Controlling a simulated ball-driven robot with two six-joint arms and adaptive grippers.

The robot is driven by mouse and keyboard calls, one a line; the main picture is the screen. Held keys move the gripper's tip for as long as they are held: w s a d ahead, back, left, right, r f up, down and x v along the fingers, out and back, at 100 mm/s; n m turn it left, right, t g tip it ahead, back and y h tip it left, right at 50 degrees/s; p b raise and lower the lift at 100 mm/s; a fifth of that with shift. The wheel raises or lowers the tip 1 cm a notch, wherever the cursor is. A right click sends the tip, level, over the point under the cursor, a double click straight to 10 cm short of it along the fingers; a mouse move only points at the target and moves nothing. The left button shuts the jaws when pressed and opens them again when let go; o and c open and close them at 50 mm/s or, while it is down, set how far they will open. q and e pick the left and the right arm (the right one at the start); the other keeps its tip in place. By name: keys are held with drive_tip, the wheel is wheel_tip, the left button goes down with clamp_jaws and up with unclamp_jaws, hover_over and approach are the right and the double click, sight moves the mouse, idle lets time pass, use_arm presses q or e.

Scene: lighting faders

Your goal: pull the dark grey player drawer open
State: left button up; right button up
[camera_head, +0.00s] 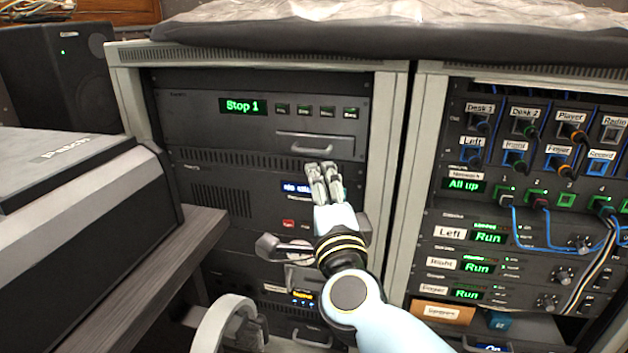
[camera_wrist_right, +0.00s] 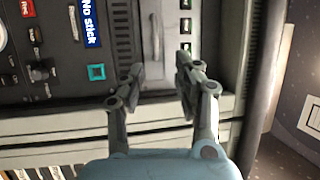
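The dark grey drawer (camera_head: 315,146) is in the top unit of the left rack, below a row of small buttons. My right gripper (camera_head: 319,168) is just below the drawer. In the wrist view my right gripper (camera_wrist_right: 158,78) is open and empty, its fingers spread to either side of the handle's line. Contact with the handle does not show. My left gripper is not in view.
The unit's green display (camera_head: 243,106) reads "Stop 1". Below is a unit with a blue "No stick" display (camera_wrist_right: 91,22). A patch rack with cables (camera_head: 520,235) stands right. A dark case (camera_head: 85,190) on a desk and a speaker (camera_head: 60,80) stand left.

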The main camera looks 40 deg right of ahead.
drive_tip(key=f+x, duration=0.1)
drive_tip(key=x, duration=0.9)
drive_tip(key=shift+w, duration=0.5)
drive_tip(key=shift+r, duration=0.1)
clamp_jaws()
